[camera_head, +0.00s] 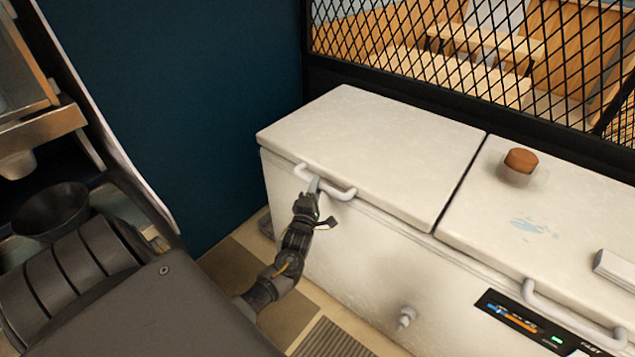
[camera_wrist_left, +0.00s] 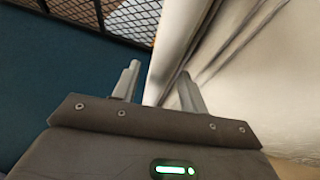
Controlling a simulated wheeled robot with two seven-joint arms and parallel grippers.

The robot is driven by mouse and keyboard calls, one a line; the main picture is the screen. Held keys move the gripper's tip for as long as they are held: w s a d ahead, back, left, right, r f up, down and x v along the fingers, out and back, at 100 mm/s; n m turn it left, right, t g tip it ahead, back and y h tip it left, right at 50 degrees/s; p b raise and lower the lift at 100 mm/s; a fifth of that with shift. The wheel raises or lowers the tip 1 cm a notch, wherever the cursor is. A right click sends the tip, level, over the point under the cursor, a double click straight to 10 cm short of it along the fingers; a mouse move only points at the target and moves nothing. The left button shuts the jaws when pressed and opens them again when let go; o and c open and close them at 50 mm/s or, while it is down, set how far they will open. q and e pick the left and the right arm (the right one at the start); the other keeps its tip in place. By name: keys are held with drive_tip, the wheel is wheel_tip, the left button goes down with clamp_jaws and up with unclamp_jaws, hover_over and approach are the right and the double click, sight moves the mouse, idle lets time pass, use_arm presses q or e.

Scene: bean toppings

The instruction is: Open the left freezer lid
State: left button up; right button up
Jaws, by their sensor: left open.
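The left freezer lid (camera_head: 375,150) is a white flat panel, lying closed on the left half of the white chest freezer (camera_head: 350,245). Its pale bar handle (camera_head: 342,193) sits on the front edge. My left gripper (camera_head: 314,186) is open at the handle, with its fingertips at or just below the bar; I cannot tell whether they touch it. In the left wrist view, the two fingers of my left gripper (camera_wrist_left: 157,82) are spread apart, with the white freezer (camera_wrist_left: 275,95) ahead and to the right. The handle is not clear there. My right gripper is out of view.
The right lid (camera_head: 545,215) is closed, with a small brown-topped jar (camera_head: 520,164) on it and its own handle (camera_head: 570,318). Black mesh (camera_head: 430,55) stands behind the freezer. A dark blue wall (camera_head: 190,90) is at the left. Open floor (camera_head: 255,280) shows in front.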

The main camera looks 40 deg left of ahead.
use_arm(q)
drive_tip(key=shift+x, duration=0.95)
clamp_jaws()
